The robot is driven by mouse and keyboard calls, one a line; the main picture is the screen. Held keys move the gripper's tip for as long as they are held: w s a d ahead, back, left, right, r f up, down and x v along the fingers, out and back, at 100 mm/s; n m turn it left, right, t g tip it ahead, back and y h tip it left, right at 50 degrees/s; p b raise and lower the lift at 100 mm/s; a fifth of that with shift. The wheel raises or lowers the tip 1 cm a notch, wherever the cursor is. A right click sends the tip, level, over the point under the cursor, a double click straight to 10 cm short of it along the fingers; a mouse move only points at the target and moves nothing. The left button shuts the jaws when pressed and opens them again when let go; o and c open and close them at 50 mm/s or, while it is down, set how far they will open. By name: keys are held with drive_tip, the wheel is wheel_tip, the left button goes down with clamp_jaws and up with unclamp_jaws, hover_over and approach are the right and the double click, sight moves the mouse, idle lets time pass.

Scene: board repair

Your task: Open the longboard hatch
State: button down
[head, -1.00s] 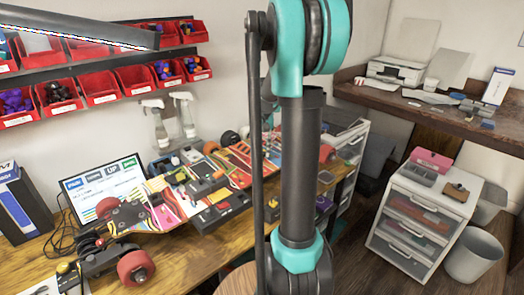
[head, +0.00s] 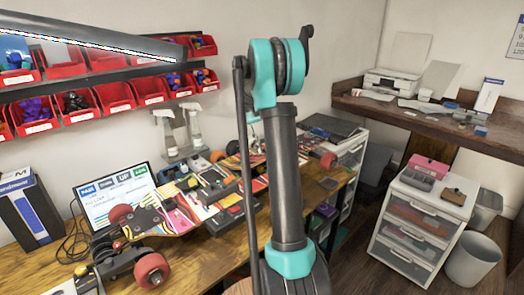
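The longboard (head: 178,218) lies on the wooden workbench, running from a near truck with red wheels (head: 151,270) back to a far red wheel (head: 328,160). Its deck has a bright coloured pattern. Several dark parts with wires lie on or beside it, including a dark box (head: 226,217). My arm stands in front of the far half and hides part of it. I cannot single out the hatch or tell whether it is open or shut. My gripper is not in view.
Red bins (head: 115,97) and spray bottles (head: 194,125) are at the wall behind. The bench's front edge (head: 200,262) is bare. A white drawer unit (head: 410,230) and a bin (head: 474,260) stand on the right.

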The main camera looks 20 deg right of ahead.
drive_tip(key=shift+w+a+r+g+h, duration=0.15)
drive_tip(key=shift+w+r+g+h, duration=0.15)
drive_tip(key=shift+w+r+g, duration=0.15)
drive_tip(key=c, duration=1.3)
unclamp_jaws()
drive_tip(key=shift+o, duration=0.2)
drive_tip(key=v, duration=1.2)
